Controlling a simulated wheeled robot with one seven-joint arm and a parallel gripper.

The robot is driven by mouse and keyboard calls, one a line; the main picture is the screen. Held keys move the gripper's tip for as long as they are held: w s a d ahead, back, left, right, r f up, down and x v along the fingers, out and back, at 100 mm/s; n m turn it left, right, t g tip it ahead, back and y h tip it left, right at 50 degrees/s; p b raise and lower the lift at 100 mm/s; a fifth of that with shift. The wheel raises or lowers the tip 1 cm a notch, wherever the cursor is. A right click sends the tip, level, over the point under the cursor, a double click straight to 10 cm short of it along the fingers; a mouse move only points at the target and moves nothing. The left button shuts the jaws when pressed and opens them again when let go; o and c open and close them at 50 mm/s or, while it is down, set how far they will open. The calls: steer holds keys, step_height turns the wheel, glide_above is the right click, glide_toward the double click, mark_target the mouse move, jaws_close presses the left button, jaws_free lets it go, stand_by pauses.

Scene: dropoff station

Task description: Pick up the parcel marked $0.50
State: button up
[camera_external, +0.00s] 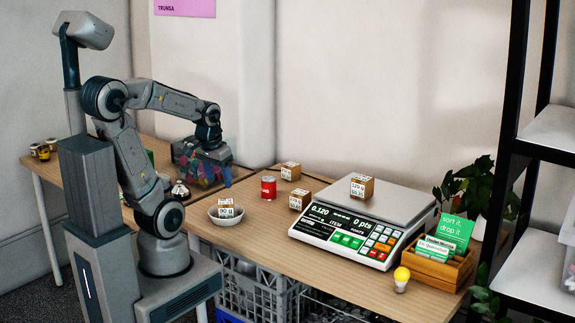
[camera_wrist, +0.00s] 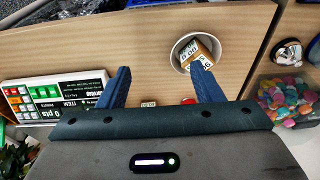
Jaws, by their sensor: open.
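Small brown parcels with white labels show in the external view. One parcel (camera_external: 229,207) sits in a white bowl (camera_external: 226,220), one (camera_external: 299,201) and another (camera_external: 290,171) stand on the table, and one (camera_external: 361,187) is on the scale. Their prices are too small to read surely, so I cannot tell which is marked $0.50. My gripper (camera_external: 213,168) is open and empty above the table, behind the bowl. In the wrist view, my gripper (camera_wrist: 161,84) has its blue fingers spread; the right fingertip overlaps the bowl parcel (camera_wrist: 193,53) in the picture. Contact cannot be told.
A red can (camera_external: 268,187) stands near the table parcels. A white scale (camera_external: 340,240) fills the table's right part, with a wooden card box (camera_external: 440,270) and yellow-topped bulb (camera_external: 401,279) beside it. A clear bin of colored pieces (camera_external: 187,160) is behind my gripper.

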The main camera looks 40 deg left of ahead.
steer(key=o, duration=0.4)
steer(key=shift+c, duration=0.2)
